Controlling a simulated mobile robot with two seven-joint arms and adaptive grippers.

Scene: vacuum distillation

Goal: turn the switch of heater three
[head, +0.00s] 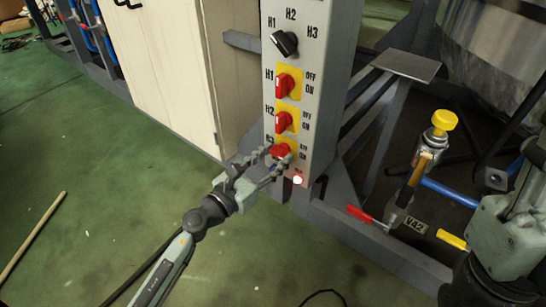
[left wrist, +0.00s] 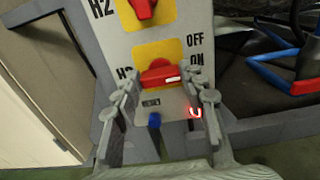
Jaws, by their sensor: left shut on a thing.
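The heater three switch (head: 282,150) is the lowest red knob on a yellow plate of the grey control panel (head: 272,20). In the left wrist view this red knob (left wrist: 158,72) lies crosswise, its white mark at the right end, near the ON label. My left gripper (head: 276,158) is at the knob, shut on it with one finger on each side. The gripper fingers (left wrist: 163,80) partly cover the H3 label.
Above are the H2 switch (head: 284,121), the H1 switch (head: 286,84) and a black selector (head: 285,43). Below are a blue reset button (left wrist: 154,120) and a lit red lamp (head: 297,180). A metal frame and a yellow-capped valve (head: 443,121) stand to the right. Green floor lies open at left.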

